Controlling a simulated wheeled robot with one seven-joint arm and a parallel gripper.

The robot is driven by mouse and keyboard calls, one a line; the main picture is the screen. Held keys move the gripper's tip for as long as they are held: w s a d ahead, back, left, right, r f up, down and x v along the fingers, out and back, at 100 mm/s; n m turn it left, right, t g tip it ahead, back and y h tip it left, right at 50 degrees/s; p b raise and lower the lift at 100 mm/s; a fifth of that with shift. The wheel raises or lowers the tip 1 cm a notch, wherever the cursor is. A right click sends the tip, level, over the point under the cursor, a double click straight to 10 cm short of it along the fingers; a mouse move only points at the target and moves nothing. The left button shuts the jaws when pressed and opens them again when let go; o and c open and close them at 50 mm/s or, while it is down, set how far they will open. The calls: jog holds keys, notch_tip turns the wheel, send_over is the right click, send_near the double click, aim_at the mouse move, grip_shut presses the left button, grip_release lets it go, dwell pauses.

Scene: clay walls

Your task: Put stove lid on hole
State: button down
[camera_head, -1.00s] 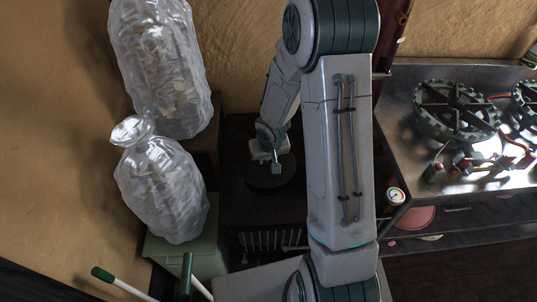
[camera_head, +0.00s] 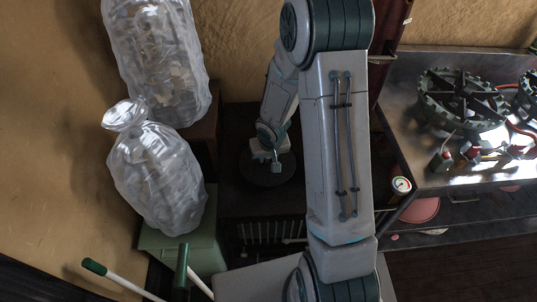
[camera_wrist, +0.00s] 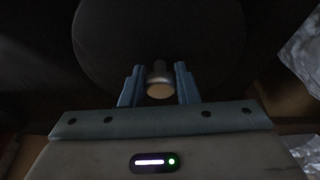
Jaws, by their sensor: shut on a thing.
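The stove lid (camera_head: 262,176) is a dark round disc on or just above the dark stove top (camera_head: 232,205) in the head view. In the wrist view the lid (camera_wrist: 160,38) fills the upper middle, with a pale metal knob (camera_wrist: 160,88) at its near side. My gripper (camera_wrist: 160,80) has its two blue fingers on either side of this knob and is shut on it. In the head view my gripper (camera_head: 276,168) is small and partly in front of the lid. I cannot see the hole; whether the lid touches the stove top is unclear.
Two clear filled bags (camera_head: 155,180) stand at the left, the nearer one on a green box (camera_head: 185,247). Green-ended sticks (camera_head: 120,278) rise at the lower left. A steel counter (camera_head: 410,120) with gas burners (camera_head: 462,100) stands at the right.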

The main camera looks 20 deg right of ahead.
jog(key=shift+f+b, duration=0.65)
jog(key=c, duration=1)
grip_release()
